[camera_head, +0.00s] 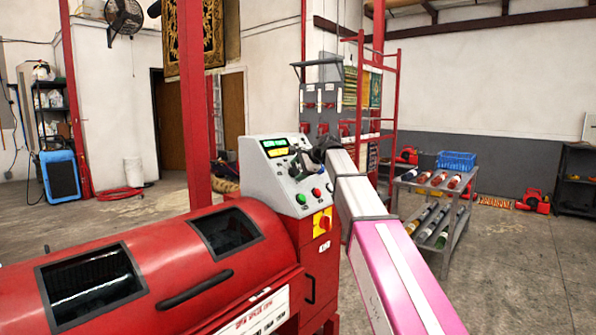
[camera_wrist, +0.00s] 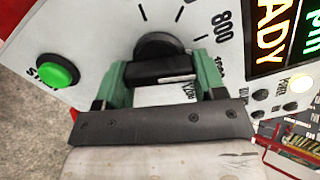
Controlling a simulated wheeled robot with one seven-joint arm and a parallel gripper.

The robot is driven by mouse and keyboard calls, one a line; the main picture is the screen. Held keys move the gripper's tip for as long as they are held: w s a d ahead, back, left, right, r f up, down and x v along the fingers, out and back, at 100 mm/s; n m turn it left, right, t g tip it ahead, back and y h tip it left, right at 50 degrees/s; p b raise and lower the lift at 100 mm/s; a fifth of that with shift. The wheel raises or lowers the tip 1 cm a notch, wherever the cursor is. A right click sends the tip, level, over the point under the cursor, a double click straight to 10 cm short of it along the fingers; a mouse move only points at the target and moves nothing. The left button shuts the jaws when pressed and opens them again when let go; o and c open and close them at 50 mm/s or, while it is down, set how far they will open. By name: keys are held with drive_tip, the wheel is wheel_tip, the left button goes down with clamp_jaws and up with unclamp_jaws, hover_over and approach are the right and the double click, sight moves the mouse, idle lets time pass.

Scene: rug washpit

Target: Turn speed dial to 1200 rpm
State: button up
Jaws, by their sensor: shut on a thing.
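The speed dial (camera_wrist: 158,47) is a round black knob with a raised bar across it, on the white sloping panel (camera_head: 262,180). My gripper (camera_wrist: 160,72) has its two green fingers closed on the bar's ends. A white line shows on the right part of the bar. The printed scale reads 800 to the upper right of the dial; a further number below it is partly hidden by the right finger. In the head view my gripper (camera_head: 305,160) is at the panel and hides most of the dial.
A green button (camera_wrist: 58,70) lies left of the dial. An amber READY display (camera_wrist: 268,40) and small knobs are to the right. A cart (camera_head: 440,190) stands behind at right.

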drive_tip(key=m, duration=0.6)
drive_tip(key=shift+s+f+m, duration=0.15)
drive_tip(key=shift+m, duration=0.15)
drive_tip(key=m, duration=0.6)
drive_tip(key=shift+s+t, duration=0.15)
drive_tip(key=shift+t, duration=0.25)
drive_tip(key=shift+m, duration=0.3)
drive_tip(key=o, duration=0.9)
drive_tip(key=v, duration=1)
drive_tip(key=shift+s+d, duration=0.2)
drive_tip(key=shift+s, duration=0.05)
drive_tip(key=shift+s+d, duration=0.1)
